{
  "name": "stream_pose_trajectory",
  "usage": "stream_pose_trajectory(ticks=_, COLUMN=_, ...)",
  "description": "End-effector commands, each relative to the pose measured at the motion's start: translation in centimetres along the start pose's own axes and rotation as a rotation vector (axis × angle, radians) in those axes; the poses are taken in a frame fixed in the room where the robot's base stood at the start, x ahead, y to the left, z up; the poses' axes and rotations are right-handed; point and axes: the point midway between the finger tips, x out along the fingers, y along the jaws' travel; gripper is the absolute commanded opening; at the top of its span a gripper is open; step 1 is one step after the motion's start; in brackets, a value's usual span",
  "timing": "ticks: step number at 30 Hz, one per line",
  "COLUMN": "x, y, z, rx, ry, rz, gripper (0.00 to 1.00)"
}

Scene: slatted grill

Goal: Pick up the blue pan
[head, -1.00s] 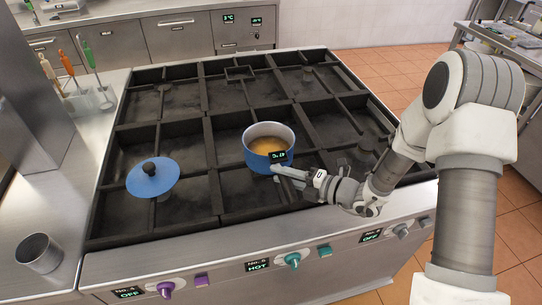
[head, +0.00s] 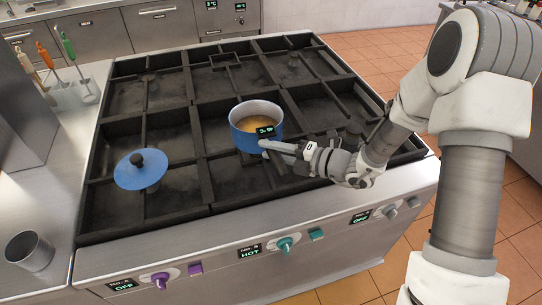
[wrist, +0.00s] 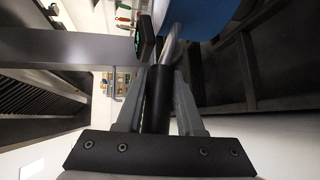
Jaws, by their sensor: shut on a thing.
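The blue pan (head: 250,141) has a pale inside with a yellow-brown content and a small dark display on its side. It is over the middle of the grill, upright as far as I can tell. My gripper (head: 277,148) is at its right front side, shut on the pan's handle. In the wrist view the grey handle (wrist: 170,45) runs between the fingers of my gripper (wrist: 164,75), and part of the blue pan (wrist: 213,15) shows at the top.
A blue lid (head: 138,175) with a black knob lies on the left of the slatted grill (head: 178,210). A metal cup (head: 30,251) stands on the left counter, with utensils (head: 68,70) behind it. Knobs (head: 284,245) line the front panel. The grill's back is clear.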

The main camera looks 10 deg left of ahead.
Motion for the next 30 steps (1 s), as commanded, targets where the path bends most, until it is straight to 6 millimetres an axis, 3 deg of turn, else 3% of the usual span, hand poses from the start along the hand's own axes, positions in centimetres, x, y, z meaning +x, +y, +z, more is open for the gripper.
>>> stream_pose_trajectory(ticks=15, x=-4.8, y=2.5, z=4.1, rx=-0.010, ry=-0.004, rz=0.009, gripper=0.00)
stream_pose_trajectory(ticks=30, x=-8.3, y=4.1, z=6.9, rx=-0.008, ry=-0.001, rz=0.008, gripper=0.00)
